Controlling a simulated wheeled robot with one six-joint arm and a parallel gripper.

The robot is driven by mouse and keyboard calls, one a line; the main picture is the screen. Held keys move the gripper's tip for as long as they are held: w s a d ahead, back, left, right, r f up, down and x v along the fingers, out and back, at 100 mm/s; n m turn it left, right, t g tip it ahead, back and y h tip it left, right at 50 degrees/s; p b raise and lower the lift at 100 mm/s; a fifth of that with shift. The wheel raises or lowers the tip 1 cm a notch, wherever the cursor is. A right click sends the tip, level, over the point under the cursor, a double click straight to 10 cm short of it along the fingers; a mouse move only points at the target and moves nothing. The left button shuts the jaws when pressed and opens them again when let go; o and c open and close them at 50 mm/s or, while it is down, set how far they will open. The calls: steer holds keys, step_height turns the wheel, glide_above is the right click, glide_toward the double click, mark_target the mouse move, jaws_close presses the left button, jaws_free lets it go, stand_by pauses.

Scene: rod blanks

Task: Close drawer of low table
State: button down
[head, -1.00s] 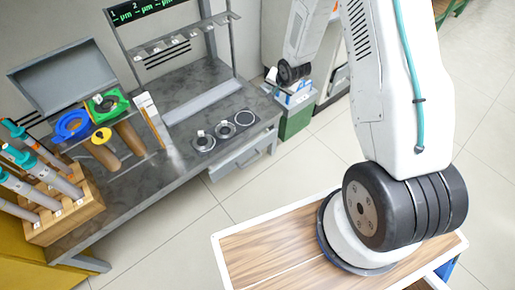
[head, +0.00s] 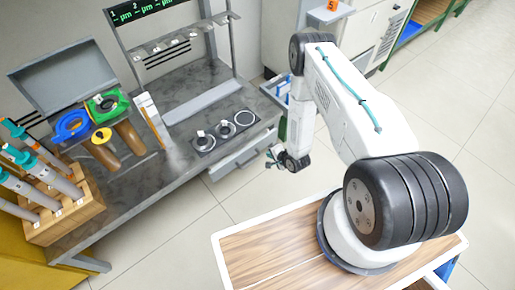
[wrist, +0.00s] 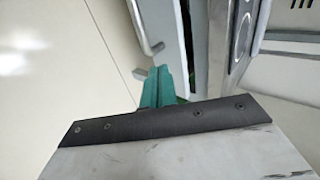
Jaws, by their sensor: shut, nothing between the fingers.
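The low table (head: 150,185) has a dark grey top and stands at the left of the head view. Its light grey drawer (head: 238,160) is under the right part of the top and stands partly out. In the wrist view the drawer front (wrist: 172,35) carries a bar handle (wrist: 143,28), with a narrow dark gap between the front and the table edge (wrist: 232,45). My gripper (head: 273,157) is just right of the drawer in the head view. Its teal fingers (wrist: 157,86) are shut and empty, close to the handle's end; contact cannot be told.
The table top holds a wooden block of tools (head: 65,205), coloured rings on stands, a grey open case (head: 65,80) and round gauges (head: 222,130). A white cabinet (head: 375,35) stands behind my arm. Tiled floor before the drawer is clear.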

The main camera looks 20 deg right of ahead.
mark_target(252, 144)
steer(key=x, duration=0.6)
steer(key=w+r+x, duration=0.1)
steer(key=x, duration=0.2)
steer(key=shift+w+a, duration=0.2)
steer(key=shift+w+a+f, duration=0.1)
steer(key=shift+w+a, duration=0.15)
steer(key=shift+w, duration=0.5)
steer(key=w, duration=0.2)
steer(key=w+a, duration=0.1)
steer(key=w, duration=0.1)
steer(key=shift+a, duration=0.15)
steer(key=shift+w, duration=0.4)
steer(key=shift+a, duration=0.1)
